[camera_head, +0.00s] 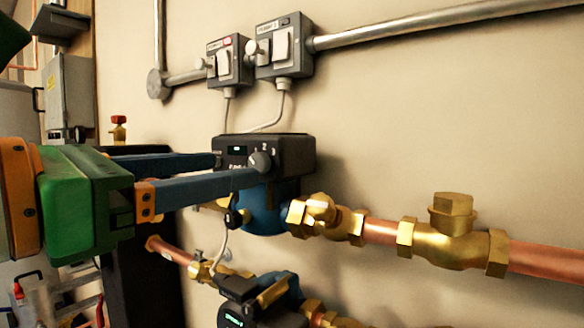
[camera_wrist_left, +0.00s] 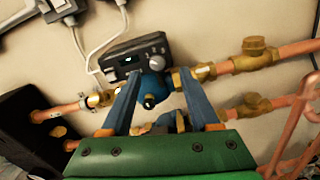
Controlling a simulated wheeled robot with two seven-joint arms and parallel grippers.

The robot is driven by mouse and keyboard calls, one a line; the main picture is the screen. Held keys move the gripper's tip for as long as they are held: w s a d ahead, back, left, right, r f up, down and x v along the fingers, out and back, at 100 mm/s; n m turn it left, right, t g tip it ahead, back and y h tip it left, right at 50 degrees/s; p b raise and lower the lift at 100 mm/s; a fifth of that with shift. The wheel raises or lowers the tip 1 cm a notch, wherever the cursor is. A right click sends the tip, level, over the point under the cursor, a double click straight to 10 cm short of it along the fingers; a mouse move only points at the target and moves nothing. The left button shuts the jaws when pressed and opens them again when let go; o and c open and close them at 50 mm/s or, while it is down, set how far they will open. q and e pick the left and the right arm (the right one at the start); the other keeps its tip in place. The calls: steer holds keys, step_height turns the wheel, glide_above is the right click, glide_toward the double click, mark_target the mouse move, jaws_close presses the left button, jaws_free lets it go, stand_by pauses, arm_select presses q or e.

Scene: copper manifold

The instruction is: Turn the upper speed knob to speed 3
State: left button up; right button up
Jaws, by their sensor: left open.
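The upper speed knob (camera_head: 260,162) is a grey round knob on the front of the black control box (camera_head: 298,150) of the upper blue pump (camera_head: 262,215). Small pale marks sit above the knob; its pointer setting is too small to tell. The control box also shows in the left wrist view (camera_wrist_left: 124,60). My left gripper (camera_head: 237,169) has long blue fingers, spread open with nothing between them. In the head view one fingertip overlaps the knob's lower edge and the other the box's left side; I cannot tell whether they touch. My right gripper is not in view.
A lower pump (camera_head: 250,305) sits below. Brass valves (camera_head: 452,245) and copper pipe (camera_head: 548,260) run right from the upper pump. Two grey switch boxes (camera_head: 284,48) with cables hang on the wall above. Bare wall is free at the right.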

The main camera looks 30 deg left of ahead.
mark_target(255, 163)
arm_select(q)
steer(key=w+p, duration=0.1)
steer(key=w, duration=0.3)
steer(key=shift+w, duration=0.6)
steer(key=shift+s, duration=0.1)
steer(key=shift+c, duration=0.3)
steer(key=shift+s, duration=0.1)
jaws_close()
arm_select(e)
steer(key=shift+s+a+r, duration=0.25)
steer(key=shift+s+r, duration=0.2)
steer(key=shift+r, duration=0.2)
